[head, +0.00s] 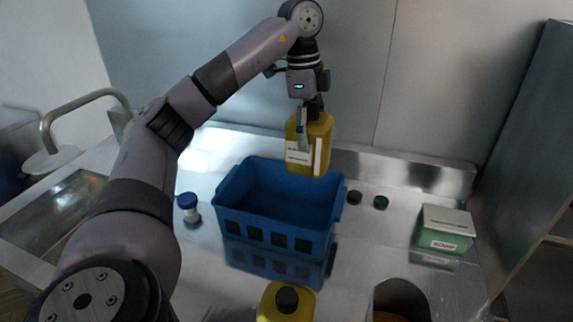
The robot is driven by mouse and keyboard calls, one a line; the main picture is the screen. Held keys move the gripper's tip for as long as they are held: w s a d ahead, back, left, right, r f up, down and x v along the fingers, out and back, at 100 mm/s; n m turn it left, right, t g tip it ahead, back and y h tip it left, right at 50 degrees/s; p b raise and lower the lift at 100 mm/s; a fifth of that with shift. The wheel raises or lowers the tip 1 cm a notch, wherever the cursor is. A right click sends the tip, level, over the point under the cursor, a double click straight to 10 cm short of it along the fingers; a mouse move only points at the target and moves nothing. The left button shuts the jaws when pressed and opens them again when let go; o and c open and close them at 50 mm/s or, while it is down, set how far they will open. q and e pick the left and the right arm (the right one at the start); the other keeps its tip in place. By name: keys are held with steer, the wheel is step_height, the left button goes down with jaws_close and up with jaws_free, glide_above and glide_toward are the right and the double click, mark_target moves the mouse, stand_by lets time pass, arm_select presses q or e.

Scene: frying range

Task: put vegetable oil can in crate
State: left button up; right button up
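The yellow vegetable oil can (318,133) with a white label hangs upright in the air above the back right part of the blue crate (270,228). My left gripper (308,110) points down and is shut on the top of the can; its far finger is partly hidden. The crate stands on the steel counter and its visible inside looks empty. A second yellow can with a black cap (287,300) stands in front of the crate, cut off by the bottom edge. My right gripper is not in view.
A white jar with a blue lid (188,207) stands left of the crate. Two dark green caps (367,199) lie to its right. A green and white box (445,229) is farther right. A dark round opening (402,300) is at the bottom right. A sink and faucet (85,105) are left.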

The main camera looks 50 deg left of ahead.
mark_target(308, 158)
arm_select(q)
steer(key=f+b, duration=0.1)
steer(key=f, duration=0.2)
steer(key=f+b, duration=0.2)
steer(key=f, duration=0.1)
steer(key=shift+s+d+f, duration=0.2)
steer(key=shift+f, duration=0.15)
step_height(308, 158, down, 12)
steer(key=shift+a+f, duration=0.1)
steer(key=shift+a, duration=0.05)
steer(key=shift+w+f, duration=0.1)
steer(key=shift+f, duration=0.25)
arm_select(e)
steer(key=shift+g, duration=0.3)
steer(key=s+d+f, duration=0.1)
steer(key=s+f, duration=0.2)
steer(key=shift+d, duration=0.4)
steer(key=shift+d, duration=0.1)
arm_select(q)
steer(key=o, duration=1.4)
steer(key=shift+f, duration=0.1)
steer(key=shift+c, duration=0.2)
